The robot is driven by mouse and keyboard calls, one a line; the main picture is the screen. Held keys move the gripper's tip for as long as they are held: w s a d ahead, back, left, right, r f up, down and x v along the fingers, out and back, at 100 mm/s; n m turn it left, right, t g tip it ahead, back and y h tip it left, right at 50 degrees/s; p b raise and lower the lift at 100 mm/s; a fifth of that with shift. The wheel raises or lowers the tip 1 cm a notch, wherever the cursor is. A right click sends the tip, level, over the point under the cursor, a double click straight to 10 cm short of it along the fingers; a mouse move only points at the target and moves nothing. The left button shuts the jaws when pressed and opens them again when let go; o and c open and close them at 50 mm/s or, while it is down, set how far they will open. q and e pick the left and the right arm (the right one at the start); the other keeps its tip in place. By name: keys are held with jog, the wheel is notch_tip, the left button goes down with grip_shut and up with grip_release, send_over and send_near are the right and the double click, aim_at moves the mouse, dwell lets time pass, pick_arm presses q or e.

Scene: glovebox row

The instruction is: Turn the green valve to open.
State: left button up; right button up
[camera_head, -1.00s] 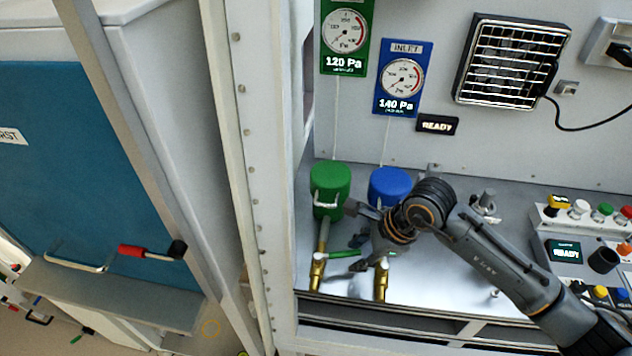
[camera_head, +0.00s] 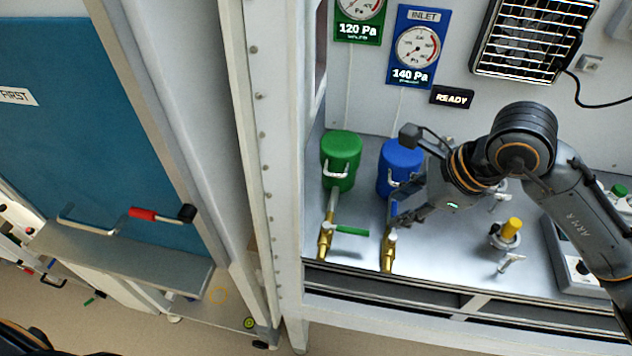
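The green valve (camera_head: 350,230) has a green lever on a brass body, on the pipe below the green canister (camera_head: 341,160). The lever points right, crosswise to the pipe. My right gripper (camera_head: 402,204) is up and to the right of the lever, clear of it, in front of the blue canister (camera_head: 398,160). Its dark fingers look spread, with nothing seen between them. A second brass valve (camera_head: 388,252) stands below the gripper; its lever cannot be made out. My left gripper is not in view.
Gauges reading 120 Pa (camera_head: 358,22) and 140 Pa (camera_head: 417,48) hang on the back wall. A yellow-topped knob (camera_head: 511,229) stands on the deck to the right. A white frame post (camera_head: 262,150) borders the left side. Bare deck lies between the valves and the knob.

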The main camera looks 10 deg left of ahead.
jog(key=s+a+r+g+y, duration=0.25)
jog(key=s+a+y, duration=0.3)
jog(key=a, duration=0.35)
jog(key=s+a+r+m+y, duration=0.2)
jog(key=a+r+m+y, duration=0.2)
jog(key=r+y, duration=0.4)
jog(key=shift+s+r+g, duration=0.25)
jog(key=shift+r+g, duration=0.1)
jog(key=shift+r, duration=0.6)
jog(key=shift+a, duration=0.1)
